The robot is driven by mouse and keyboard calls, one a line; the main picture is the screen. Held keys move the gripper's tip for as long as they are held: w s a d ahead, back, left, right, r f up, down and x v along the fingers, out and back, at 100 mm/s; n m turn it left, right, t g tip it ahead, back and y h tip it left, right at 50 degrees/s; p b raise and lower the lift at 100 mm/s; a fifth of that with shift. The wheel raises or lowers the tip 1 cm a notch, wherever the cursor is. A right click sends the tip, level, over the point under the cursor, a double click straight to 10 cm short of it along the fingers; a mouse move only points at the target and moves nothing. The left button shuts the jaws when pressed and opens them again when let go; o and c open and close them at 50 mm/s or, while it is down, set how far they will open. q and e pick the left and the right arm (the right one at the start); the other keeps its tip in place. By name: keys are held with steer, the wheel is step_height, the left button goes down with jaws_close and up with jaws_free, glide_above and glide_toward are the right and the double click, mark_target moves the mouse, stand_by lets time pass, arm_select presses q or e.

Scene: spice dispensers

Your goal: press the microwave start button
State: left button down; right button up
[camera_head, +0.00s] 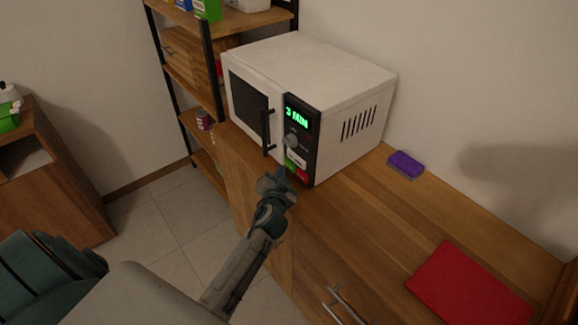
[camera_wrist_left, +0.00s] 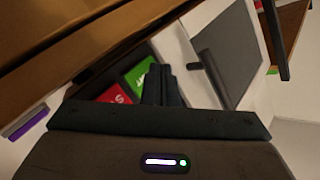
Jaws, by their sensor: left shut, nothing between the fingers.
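The white microwave (camera_head: 335,90) stands on the wooden cabinet with its door shut. Its black control panel has a lit green display (camera_head: 297,117) reading "3 MIN" and a grey knob (camera_head: 291,140). Low on the panel are a green button, largely hidden by my gripper in the head view, and a red button (camera_head: 302,175). In the left wrist view the green button (camera_wrist_left: 139,74) and red button (camera_wrist_left: 115,95) lie just beyond my fingertips. My left gripper (camera_head: 282,176) is shut and empty, pointing at the panel's lower part. I cannot tell whether it touches the green button.
The microwave's door handle (camera_head: 268,132) stands out just left of the panel. A purple sponge (camera_head: 405,165) and a red mat (camera_head: 468,285) lie on the wooden cabinet top (camera_head: 365,225). A shelf (camera_head: 165,50) stands behind. The counter before the microwave is clear.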

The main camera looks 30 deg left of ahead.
arm_select(q)
steer(key=shift+w, duration=0.1)
stand_by(0.4)
steer(key=shift+w+d, duration=0.2)
steer(key=shift+w, duration=0.1)
steer(key=shift+w+d+b, duration=0.15)
steer(key=shift+w+b, duration=0.15)
steer(key=shift+w, duration=0.05)
stand_by(0.6)
steer(key=shift+s, duration=0.15)
steer(key=shift+s+a, duration=0.35)
steer(key=shift+s, duration=0.25)
steer(key=s, duration=0.1)
steer(key=s+a, duration=0.1)
steer(key=s, duration=0.1)
steer(key=s+a, duration=0.1)
steer(key=shift+s, duration=0.3)
stand_by(1.0)
